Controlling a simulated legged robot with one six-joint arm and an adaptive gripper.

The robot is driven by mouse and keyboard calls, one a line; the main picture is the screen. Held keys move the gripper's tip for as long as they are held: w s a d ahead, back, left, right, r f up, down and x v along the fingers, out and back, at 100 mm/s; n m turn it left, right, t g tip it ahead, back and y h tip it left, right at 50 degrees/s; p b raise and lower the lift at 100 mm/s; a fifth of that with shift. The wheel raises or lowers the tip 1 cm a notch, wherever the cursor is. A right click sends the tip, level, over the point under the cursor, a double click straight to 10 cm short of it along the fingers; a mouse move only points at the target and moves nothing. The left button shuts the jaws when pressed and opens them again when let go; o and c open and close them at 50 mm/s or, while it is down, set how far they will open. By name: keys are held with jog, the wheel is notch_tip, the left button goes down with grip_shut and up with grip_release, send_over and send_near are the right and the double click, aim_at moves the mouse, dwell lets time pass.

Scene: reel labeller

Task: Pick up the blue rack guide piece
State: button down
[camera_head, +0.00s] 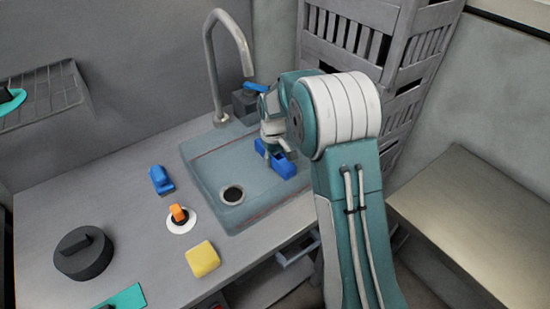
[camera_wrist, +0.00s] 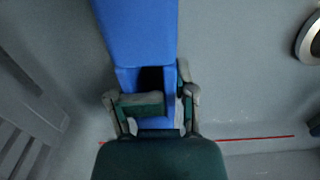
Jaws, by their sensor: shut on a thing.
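The blue rack guide piece (camera_head: 284,166) is at the right side of the sink basin, under my gripper (camera_head: 272,147). It is a long blue block with a dark opening at its near end in the wrist view (camera_wrist: 137,35). My gripper (camera_wrist: 157,104) is shut on that near end, with fingers on both sides of it. The arm hides part of the piece in the head view. I cannot tell whether the piece touches the basin floor.
The sink (camera_head: 205,160) has a tall faucet (camera_head: 215,60) behind it. On the counter are another blue object (camera_head: 161,180), an orange-handled white disc (camera_head: 180,219), a yellow sponge (camera_head: 202,259) and a dark round weight (camera_head: 83,253). Grey crates (camera_head: 425,50) stand behind the arm.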

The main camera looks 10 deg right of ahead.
notch_tip(320, 180, up, 2)
jog(key=shift+r, duration=0.1)
jog(key=s+a+r, duration=0.6)
jog(key=s+r, duration=0.4)
jog(key=s, duration=0.2)
jog(key=shift+s+a+r, duration=0.2)
jog(key=shift+s, duration=0.1)
jog(key=shift+c, duration=1.4)
grip_release()
jog(key=shift+r, duration=0.1)
